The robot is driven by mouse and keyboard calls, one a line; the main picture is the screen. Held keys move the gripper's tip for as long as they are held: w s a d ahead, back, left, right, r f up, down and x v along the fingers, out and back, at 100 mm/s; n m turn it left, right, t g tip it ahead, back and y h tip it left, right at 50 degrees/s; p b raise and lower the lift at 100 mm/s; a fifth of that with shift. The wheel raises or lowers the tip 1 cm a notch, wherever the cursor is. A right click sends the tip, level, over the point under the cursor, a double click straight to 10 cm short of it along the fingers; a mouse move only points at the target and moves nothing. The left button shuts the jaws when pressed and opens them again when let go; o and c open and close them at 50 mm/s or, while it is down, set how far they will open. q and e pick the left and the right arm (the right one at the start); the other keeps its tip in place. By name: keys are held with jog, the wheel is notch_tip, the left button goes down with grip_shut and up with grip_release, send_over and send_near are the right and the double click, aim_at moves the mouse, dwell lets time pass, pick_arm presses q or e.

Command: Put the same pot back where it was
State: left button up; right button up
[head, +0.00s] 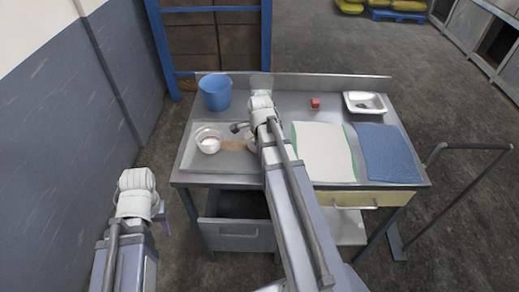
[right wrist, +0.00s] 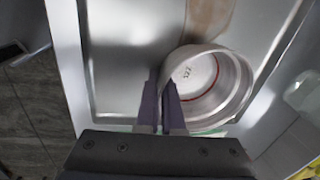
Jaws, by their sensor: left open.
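A round metal pot (right wrist: 222,90) with a red ring and a small dark mark inside shows in the right wrist view, over the shallow steel tray (head: 188,157). In the head view, only a sliver of it shows beside my right arm. My right gripper (right wrist: 161,90) has its fingers close together on either side of the pot's wall. I cannot tell if the pot rests on the tray or hangs just above it. A second pale pot (head: 208,140) stands in the tray to the left. My left gripper (head: 163,213) is open and empty, left of the table.
A blue bucket (head: 215,92) stands behind the tray. A brown stain (head: 233,146) lies on the tray. To the right are a cream cloth (head: 323,152), a blue cloth (head: 388,153), a red block (head: 315,103) and a white dish (head: 365,103). An open drawer (head: 237,230) juts out in front.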

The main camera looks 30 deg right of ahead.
jog(key=o, duration=0.4)
jog(key=shift+r, duration=0.15)
notch_tip(320, 180, up, 12)
jog(key=s+p, duration=0.1)
jog(key=p, duration=1.1)
jog(key=shift+s+a, duration=0.35)
jog(key=shift+a, duration=0.1)
jog(key=s+a+n, duration=0.3)
jog(key=a+n, duration=0.6)
jog(key=s+a+n+g, duration=0.1)
jog(key=s+a+n, duration=0.3)
jog(key=a+n, duration=0.5)
jog(key=s+a+n, duration=0.4)
jog(key=a+n, duration=0.5)
jog(key=shift+a+g, duration=0.4)
jog(key=shift+f, duration=0.2)
